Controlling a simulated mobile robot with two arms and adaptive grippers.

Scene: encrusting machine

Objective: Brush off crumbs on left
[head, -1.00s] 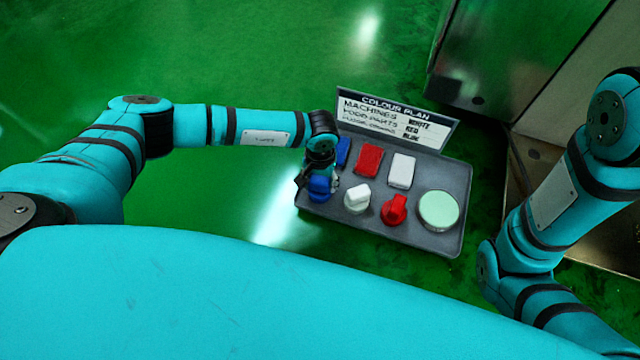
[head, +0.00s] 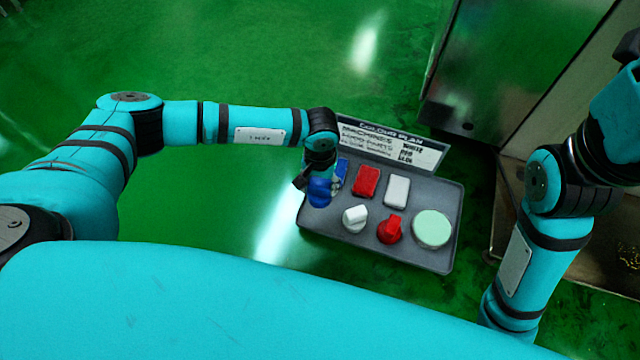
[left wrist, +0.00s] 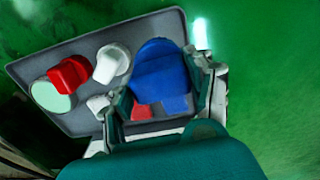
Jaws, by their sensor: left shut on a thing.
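My left gripper (head: 318,182) is shut on a blue handled tool (head: 322,192) at the left end of a grey tray (head: 415,258). The tool's broad blue body (left wrist: 160,72) fills the space between the fingers in the left wrist view. A white handled tool (head: 354,218) and a red one (head: 390,229) stand on the tray to its right. Yellowish crumbs (head: 630,257) lie on the metal surface at the far right. My right arm shows at the right, but its gripper is out of view.
Blue (head: 342,172), red (head: 367,180) and white (head: 397,190) blocks and a pale green disc (head: 433,229) lie on the tray. A colour plan sign (head: 390,140) pairs machines with white and food parts with red. A metal machine (head: 490,70) stands behind right. Green floor is clear at left.

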